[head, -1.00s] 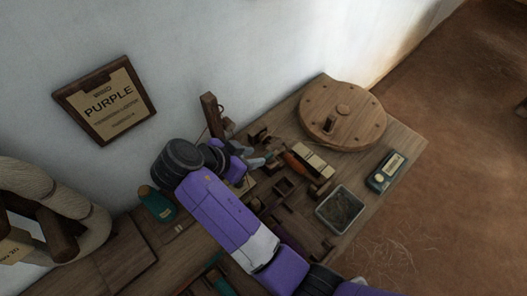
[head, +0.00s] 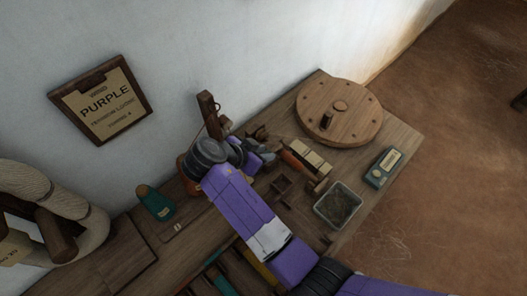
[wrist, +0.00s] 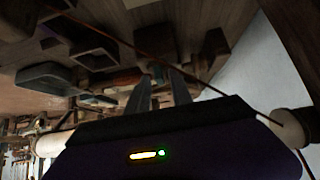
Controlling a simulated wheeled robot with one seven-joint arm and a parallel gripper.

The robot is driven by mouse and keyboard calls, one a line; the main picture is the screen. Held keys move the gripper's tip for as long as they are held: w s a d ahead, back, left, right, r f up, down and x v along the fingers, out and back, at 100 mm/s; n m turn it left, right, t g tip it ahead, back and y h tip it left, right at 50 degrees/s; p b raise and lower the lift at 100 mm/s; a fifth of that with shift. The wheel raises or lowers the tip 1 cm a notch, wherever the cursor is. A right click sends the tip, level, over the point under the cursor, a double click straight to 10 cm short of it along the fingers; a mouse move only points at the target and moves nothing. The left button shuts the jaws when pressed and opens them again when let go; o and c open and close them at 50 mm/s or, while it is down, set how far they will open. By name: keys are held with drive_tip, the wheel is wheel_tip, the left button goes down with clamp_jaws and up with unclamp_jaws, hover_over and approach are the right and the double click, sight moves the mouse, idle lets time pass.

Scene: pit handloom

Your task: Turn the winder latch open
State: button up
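The winder (head: 207,108), with a dark wooden upright post, stands against the wall at the back of the bench. My gripper (head: 262,153) is beside its base, among small wooden parts. My own wrist covers much of the lower winder, and I cannot pick out the latch for certain. In the wrist view my gripper (wrist: 158,93) shows two grey fingers with a gap between them. They point toward dark wooden blocks, and nothing is clearly held. A thin reddish-brown rod or cord (wrist: 228,92) crosses close to the fingers there.
A round wooden disc (head: 340,113) with a central knob lies at the bench's far end. An orange-handled tool (head: 294,161), a grey tray (head: 338,205) and a teal box (head: 384,167) are to the right.

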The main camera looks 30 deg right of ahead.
clamp_jaws()
